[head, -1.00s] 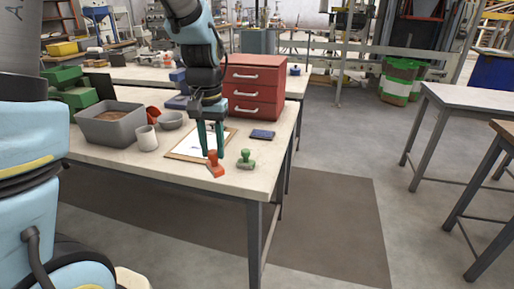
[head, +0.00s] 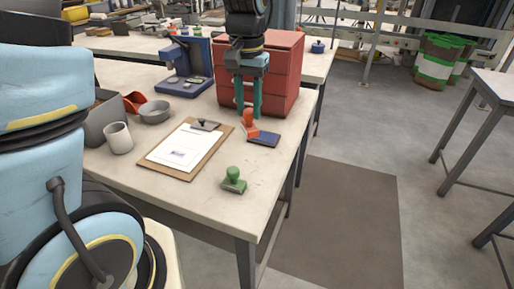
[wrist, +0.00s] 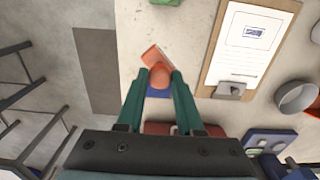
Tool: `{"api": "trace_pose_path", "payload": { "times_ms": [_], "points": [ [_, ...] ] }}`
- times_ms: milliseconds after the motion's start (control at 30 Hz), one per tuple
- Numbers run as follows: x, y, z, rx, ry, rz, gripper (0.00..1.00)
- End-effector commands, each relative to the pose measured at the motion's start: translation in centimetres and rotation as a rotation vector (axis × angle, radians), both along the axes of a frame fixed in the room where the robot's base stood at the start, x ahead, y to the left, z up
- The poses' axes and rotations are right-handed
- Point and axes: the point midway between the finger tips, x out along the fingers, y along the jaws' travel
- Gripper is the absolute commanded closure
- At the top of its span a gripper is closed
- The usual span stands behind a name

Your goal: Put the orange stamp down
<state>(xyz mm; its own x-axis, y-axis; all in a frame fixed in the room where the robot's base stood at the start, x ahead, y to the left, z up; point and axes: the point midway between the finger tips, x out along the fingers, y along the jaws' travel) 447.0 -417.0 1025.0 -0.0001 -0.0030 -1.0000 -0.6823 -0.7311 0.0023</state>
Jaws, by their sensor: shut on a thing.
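The orange stamp (head: 249,123) is upright beside the dark blue ink pad (head: 264,138), at the near end of the red drawer unit. My gripper (head: 248,112) comes down from above with its teal fingers on either side of the stamp's knob. In the wrist view the orange stamp (wrist: 160,68) sits between the fingertips of my gripper (wrist: 161,78), which is shut on it. The ink pad (wrist: 158,94) is partly hidden behind the stamp and fingers there. Whether the stamp's base touches the table or pad is not clear.
A green stamp (head: 233,180) stands near the table's front edge. A clipboard (head: 184,150) with a printed sheet lies to the left. The red drawer unit (head: 284,75) stands close behind my gripper. Bare tabletop lies between the green stamp and the ink pad.

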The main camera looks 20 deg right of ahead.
Motion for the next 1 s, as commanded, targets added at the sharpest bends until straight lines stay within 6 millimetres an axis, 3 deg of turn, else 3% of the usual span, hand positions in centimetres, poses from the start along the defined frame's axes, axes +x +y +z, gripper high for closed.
{"api": "trace_pose_path", "payload": {
  "times_ms": [233, 667, 1000],
  "points": [
    [-0.1, 0.1, -4.0, 0.006, 0.004, 0.0, 1.0],
    [-0.1, 0.1, -9.2, 0.004, 0.004, 0.002, 1.0],
    [0.0, 0.0, -9.9, 0.001, 0.001, 0.001, 1.0]
  ]
}}
